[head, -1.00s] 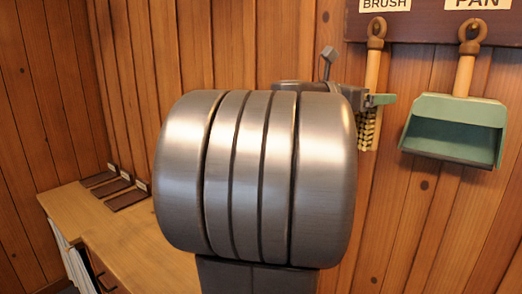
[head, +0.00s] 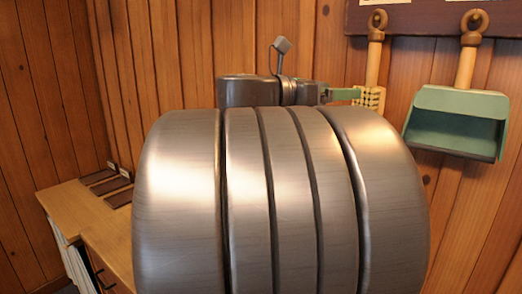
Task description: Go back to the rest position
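A large grey metal link of my own arm fills the middle of the head view and hides much behind it. My gripper (head: 343,94) shows above it, with a dark wrist body and a green finger pointing right. The finger is in front of or beside the hanging brush (head: 371,98); I cannot tell if they touch. Whether the gripper is open or shut cannot be made out, and I see nothing clearly held in it. No spools are in view.
A green dustpan (head: 455,122) hangs by its wooden handle from a dark board (head: 420,22) on the wood-plank wall, right of the brush. A wooden bench (head: 62,205) with several dark plates (head: 103,186) stands at the left. The wall at upper left is bare.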

